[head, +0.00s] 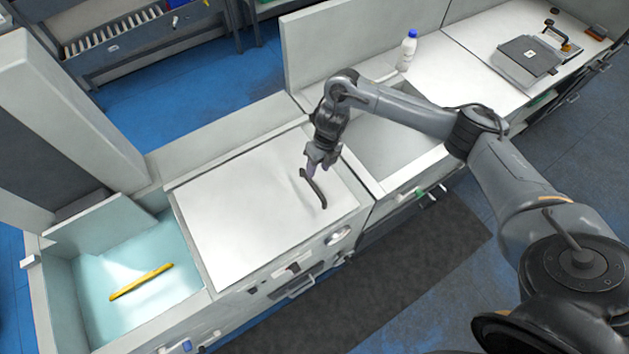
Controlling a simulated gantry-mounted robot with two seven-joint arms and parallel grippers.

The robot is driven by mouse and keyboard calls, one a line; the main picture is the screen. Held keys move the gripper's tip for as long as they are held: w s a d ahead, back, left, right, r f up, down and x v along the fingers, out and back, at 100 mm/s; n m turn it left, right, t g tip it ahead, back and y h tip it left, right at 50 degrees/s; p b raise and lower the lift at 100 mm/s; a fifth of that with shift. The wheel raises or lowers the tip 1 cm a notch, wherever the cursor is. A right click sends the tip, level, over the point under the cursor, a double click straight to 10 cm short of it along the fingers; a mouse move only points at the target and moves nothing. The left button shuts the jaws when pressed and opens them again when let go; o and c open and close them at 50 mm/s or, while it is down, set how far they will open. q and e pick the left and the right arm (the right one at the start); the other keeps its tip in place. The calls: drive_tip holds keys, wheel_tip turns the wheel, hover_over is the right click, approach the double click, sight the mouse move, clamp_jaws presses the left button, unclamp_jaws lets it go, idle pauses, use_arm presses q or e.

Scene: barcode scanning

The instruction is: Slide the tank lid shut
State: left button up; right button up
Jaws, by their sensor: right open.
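The tank lid (245,215) is a flat white panel lying on top of the long white unit. A dark, curved handle (314,190) stands near its right end. My right gripper (315,168) points down at the far end of this handle. It is open, and I cannot tell whether its fingers touch the handle. Left of the lid, the tank (190,283) shows a pale blue interior that is open to view. A yellow bar (141,282) lies inside it. My left gripper is not in view.
A white bottle with a blue cap (407,50) stands on the counter behind my right arm. A grey flat device (527,60) sits at the far right. A raised white panel (100,222) stands at the tank's back. Dark matting (400,275) covers the floor in front.

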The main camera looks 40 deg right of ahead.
sight(314, 184)
drive_tip(key=f, duration=0.2)
drive_tip(key=a+f, duration=0.1)
drive_tip(key=f, duration=0.4)
drive_tip(key=shift+w+a+f, duration=0.1)
drive_tip(key=shift+a+f, duration=0.1)
drive_tip(key=shift+a, duration=0.05)
clamp_jaws()
